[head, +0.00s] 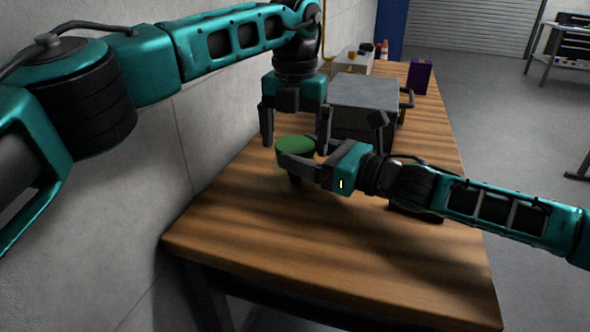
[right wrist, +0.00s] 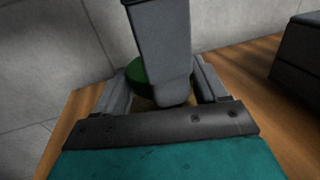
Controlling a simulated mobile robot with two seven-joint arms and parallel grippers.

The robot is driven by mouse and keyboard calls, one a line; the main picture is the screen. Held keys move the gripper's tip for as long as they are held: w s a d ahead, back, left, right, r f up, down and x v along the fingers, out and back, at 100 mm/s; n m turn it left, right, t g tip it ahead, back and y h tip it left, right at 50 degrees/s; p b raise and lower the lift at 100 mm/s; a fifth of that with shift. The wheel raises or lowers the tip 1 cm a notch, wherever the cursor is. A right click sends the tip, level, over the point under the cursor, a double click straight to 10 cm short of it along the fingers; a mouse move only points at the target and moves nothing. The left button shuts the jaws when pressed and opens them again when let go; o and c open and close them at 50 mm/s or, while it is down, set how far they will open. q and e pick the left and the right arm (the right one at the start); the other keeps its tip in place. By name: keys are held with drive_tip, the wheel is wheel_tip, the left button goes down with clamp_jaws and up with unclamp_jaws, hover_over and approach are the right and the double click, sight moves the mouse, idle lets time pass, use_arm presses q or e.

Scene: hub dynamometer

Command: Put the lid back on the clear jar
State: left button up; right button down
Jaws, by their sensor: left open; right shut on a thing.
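The green lid (head: 294,145) is a thick round disc, level above the wooden table; it also shows in the right wrist view (right wrist: 146,75). The clear jar (head: 284,177) shows only faintly below it. The lid appears to sit on the jar's top, but the seam is hidden. My left gripper (head: 296,135) points down from above, open, its fingers apart on either side of the lid; one finger crosses the right wrist view. My right gripper (head: 298,168) comes in from the right, shut on the jar just below the lid, its fingers hiding most of the glass.
A grey box-shaped machine (head: 363,105) with a side handle stands close behind the grippers. A purple box (head: 420,76) and a pale box (head: 353,60) are farther back. The wall (head: 215,130) runs along the left. The front of the table (head: 330,250) is clear.

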use_arm(q)
drive_tip(key=shift+c, duration=0.2)
drive_tip(key=c, duration=1)
drive_tip(key=m, duration=0.6)
drive_tip(key=shift+c, duration=0.3)
drive_tip(key=o, duration=1.2)
drive_tip(key=shift+c, duration=0.2)
drive_tip(key=shift+r, duration=2.25)
drive_tip(key=shift+c, duration=0.3)
